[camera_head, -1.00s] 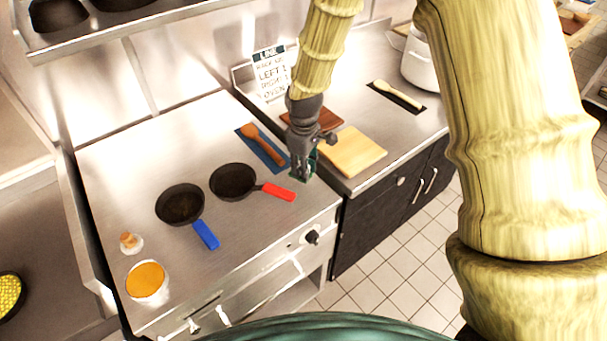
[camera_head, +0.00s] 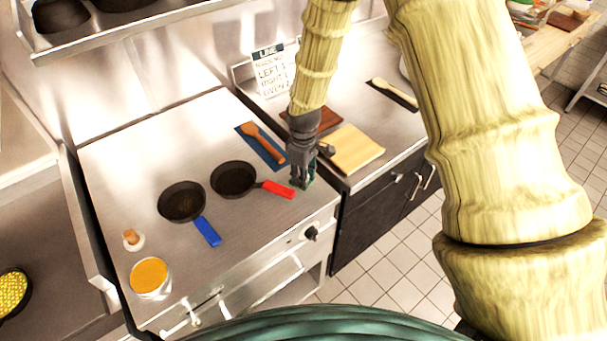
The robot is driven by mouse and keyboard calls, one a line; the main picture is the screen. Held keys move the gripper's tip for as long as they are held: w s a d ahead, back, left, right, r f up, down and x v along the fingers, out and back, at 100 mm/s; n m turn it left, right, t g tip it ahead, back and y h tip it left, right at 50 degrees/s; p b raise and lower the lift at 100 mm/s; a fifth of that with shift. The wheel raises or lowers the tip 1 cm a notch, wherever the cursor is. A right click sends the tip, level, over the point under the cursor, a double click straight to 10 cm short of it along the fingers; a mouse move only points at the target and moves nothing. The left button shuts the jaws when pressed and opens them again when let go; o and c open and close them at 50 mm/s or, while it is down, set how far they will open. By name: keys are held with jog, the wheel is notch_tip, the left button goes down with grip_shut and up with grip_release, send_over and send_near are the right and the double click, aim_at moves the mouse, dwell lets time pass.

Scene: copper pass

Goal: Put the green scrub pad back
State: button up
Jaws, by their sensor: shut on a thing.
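My gripper (camera_head: 300,183) points down over the right front part of the steel stove top (camera_head: 150,143). It is shut on the green scrub pad (camera_head: 309,178), of which only a small dark green part shows beside the fingers. The gripper is just right of the red handle of a black pan. I cannot tell whether the pad touches the surface below it.
A red-handled pan (camera_head: 233,179) and a blue-handled pan (camera_head: 181,201) stand left of my gripper. A wooden spoon (camera_head: 262,141) lies on a blue mat behind it. A light cutting board (camera_head: 355,149) lies to the right. An orange-filled container (camera_head: 149,276) stands front left.

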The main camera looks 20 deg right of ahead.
jog(key=o, duration=0.9)
jog(key=shift+r+b, duration=2.1)
jog(key=shift+r, duration=4.05)
